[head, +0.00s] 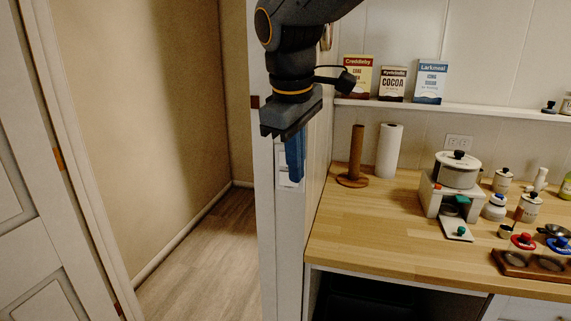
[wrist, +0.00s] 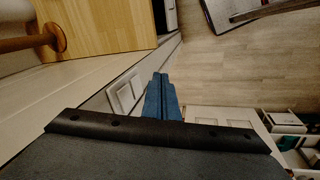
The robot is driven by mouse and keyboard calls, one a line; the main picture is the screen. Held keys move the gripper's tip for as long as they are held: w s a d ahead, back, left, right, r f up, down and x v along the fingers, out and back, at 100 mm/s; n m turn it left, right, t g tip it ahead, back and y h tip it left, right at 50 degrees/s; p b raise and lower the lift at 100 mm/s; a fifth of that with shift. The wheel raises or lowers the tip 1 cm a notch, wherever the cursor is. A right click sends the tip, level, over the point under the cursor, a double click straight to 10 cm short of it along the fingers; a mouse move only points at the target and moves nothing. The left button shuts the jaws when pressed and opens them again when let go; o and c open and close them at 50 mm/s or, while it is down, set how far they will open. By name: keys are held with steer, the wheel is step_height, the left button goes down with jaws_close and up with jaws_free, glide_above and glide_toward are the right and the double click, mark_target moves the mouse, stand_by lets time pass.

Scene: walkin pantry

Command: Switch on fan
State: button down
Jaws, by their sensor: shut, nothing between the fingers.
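My gripper (head: 295,177) hangs at the end of the wall beside the doorway, with its blue fingers pointing down and pressed together, empty. In the wrist view the closed fingers (wrist: 160,80) point away from the camera. A pale wall plate (head: 284,178), perhaps a switch plate, shows partly behind the fingers in the head view. The fingers hide some of it, and I cannot tell whether they touch it or what position any switch is in. I cannot make out a fan in either view.
Boxes stand on the shelf (head: 450,106) above. The doorway floor (head: 205,250) on the left is clear; a panelled door (head: 40,235) stands at far left.

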mark_target(280, 162)
steer(key=s+a+r+n+t, duration=0.1)
steer(key=a+r+n, duration=0.2)
steer(key=r, duration=0.6)
steer(key=shift+a+r+b, duration=0.25)
steer(key=shift+a+b, duration=0.05)
steer(key=shift+a, duration=0.25)
steer(key=shift+f, duration=0.1)
steer(key=w+d+f+p, duration=0.2)
steer(key=w+f, duration=0.4)
steer(key=f, duration=0.3)
steer(key=shift+w+d+f+p, duration=0.25)
steer(key=shift+w+f+p, duration=0.15)
steer(key=shift+p, duration=0.25)
